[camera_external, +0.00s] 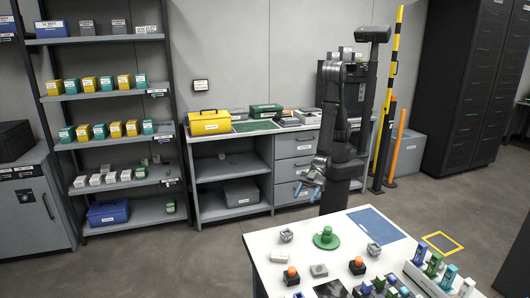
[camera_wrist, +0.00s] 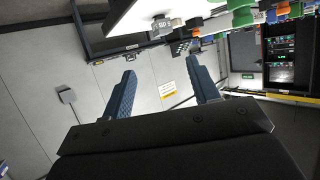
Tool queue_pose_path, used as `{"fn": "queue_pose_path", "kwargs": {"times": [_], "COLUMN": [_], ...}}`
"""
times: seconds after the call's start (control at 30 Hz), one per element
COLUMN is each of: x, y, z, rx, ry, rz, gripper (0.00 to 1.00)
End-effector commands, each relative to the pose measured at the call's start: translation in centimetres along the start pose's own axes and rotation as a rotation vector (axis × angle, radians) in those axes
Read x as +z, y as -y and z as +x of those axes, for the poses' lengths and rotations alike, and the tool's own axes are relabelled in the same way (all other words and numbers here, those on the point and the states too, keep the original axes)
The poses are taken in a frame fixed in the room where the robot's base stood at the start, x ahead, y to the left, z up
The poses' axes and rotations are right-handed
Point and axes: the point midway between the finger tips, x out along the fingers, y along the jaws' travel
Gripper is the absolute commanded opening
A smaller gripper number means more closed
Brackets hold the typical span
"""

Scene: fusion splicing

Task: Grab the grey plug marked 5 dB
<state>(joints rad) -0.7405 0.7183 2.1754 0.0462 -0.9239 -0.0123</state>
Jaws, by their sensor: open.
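My gripper (camera_external: 312,180) is open and empty, held in the air just beyond the back edge of the white table (camera_external: 262,262). In the wrist view its two blue fingers (camera_wrist: 161,66) are spread with nothing between them. Small grey pieces lie on the table: one at the back left (camera_external: 287,235), one right of the green knob (camera_external: 374,249), a light one at the left (camera_external: 279,257) and a flat one in the middle (camera_external: 318,270). I cannot read a 5 dB mark on any. A grey block with unclear dark marks (camera_wrist: 163,25) shows in the wrist view.
A green round knob (camera_external: 326,238) stands mid-table. Orange-topped pieces (camera_external: 291,275) stand near the front. A white rack (camera_external: 432,282) with coloured upright items is at the right. A blue mat (camera_external: 376,223) lies clear at the back. Shelves and cabinets line the wall.

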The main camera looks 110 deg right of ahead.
Motion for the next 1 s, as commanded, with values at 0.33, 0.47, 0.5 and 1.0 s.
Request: {"fn": "queue_pose_path", "kwargs": {"times": [0.33,0.47,0.5,1.0], "x": [-0.6,-1.4,-1.6,-9.1], "y": [1.5,3.1,3.5,4.9], "z": [2.8,5.3,5.9,8.9], "rx": [-0.041,-0.067,-0.068,0.150], "ry": [0.094,0.212,0.251,0.657], "rz": [0.062,0.120,0.137,0.290], "gripper": [0.55,0.55,0.55,0.55]}}
